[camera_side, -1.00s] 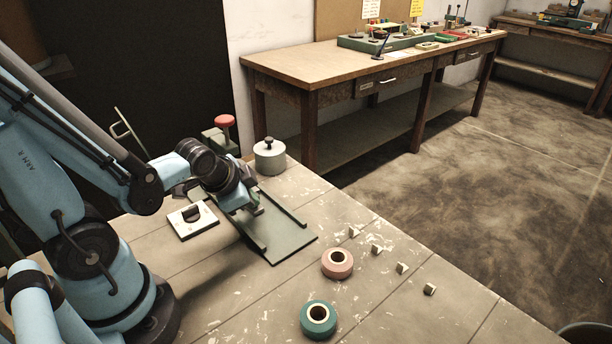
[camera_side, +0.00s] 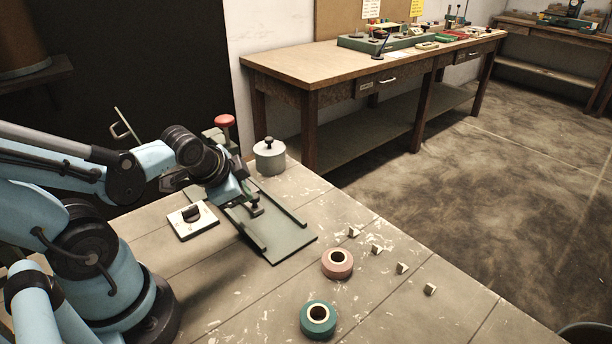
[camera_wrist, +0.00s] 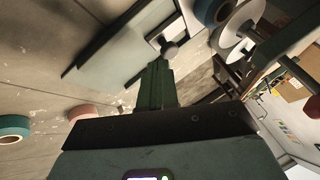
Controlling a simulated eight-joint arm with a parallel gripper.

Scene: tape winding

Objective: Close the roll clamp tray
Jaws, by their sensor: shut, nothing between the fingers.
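The tray (camera_side: 285,241) is a flat grey-green plate with raised side rails, lying on the bench and reaching forward from under my gripper. It also shows at the upper left in the wrist view (camera_wrist: 112,58). A small dark knob (camera_side: 256,209) stands at its back part and shows as a round grey end in the wrist view (camera_wrist: 169,49). My gripper (camera_side: 244,203) is low over the back of the tray, beside the knob. In the wrist view its green fingers (camera_wrist: 156,75) are together and empty, close to the knob; contact cannot be told.
A pink tape roll (camera_side: 337,263) and a teal tape roll (camera_side: 318,318) lie in front of the tray. Several small blocks (camera_side: 401,268) stand to the right. A white plate with a dark handle (camera_side: 192,219), a lidded grey pot (camera_side: 269,156) and a red knob (camera_side: 225,121) are nearby.

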